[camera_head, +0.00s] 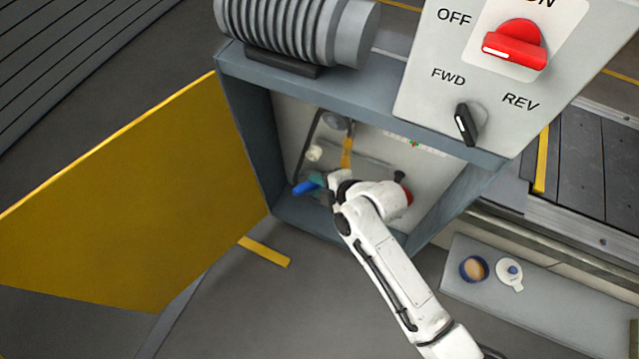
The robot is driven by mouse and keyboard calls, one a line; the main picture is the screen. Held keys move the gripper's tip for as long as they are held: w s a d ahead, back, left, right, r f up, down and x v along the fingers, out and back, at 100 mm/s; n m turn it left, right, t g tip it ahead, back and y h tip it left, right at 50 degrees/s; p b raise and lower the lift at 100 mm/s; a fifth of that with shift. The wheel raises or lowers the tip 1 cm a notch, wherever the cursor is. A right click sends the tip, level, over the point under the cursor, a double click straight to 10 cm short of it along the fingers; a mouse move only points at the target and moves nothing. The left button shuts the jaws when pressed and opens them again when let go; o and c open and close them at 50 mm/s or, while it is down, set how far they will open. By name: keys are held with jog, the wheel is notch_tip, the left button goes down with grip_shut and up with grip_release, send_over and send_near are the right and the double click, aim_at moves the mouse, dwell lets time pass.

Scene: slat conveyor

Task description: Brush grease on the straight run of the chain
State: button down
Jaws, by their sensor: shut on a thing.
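My gripper (325,184) is inside the open drive cabinet, at the end of my white arm, and is partly hidden by the wrist. It is shut on a brush, whose blue handle (304,188) sticks out to the left. The bristles cannot be made out. The chain (304,145) shows as a thin dark line down the left of the cabinet's pale back wall, near a grey round wheel (335,121). Its lower part is hidden behind my gripper. Whether the brush touches the chain cannot be told. An open grease tin (473,268) with tan contents stands outside on a grey ledge.
The yellow cabinet door (130,200) is swung open to the left. The grey cabinet frame (245,150) surrounds my gripper. A control panel (430,60) with a red switch and a black knob overhangs at upper right. A white lid (509,273) lies beside the tin.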

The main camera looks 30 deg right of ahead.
jog(key=shift+r+p, duration=4.8)
jog(key=shift+r, duration=0.5)
notch_tip(320, 180, down, 28)
jog(key=b, duration=2.2)
jog(key=shift+b, duration=0.35)
jog(key=shift+s+a+f+p, duration=0.1)
jog(key=shift+s+a+p, duration=0.65)
jog(key=shift+a, duration=0.45)
jog(key=shift+s+a+p, duration=0.5)
jog(key=shift+s+a, duration=0.45)
jog(key=shift+a, duration=0.2)
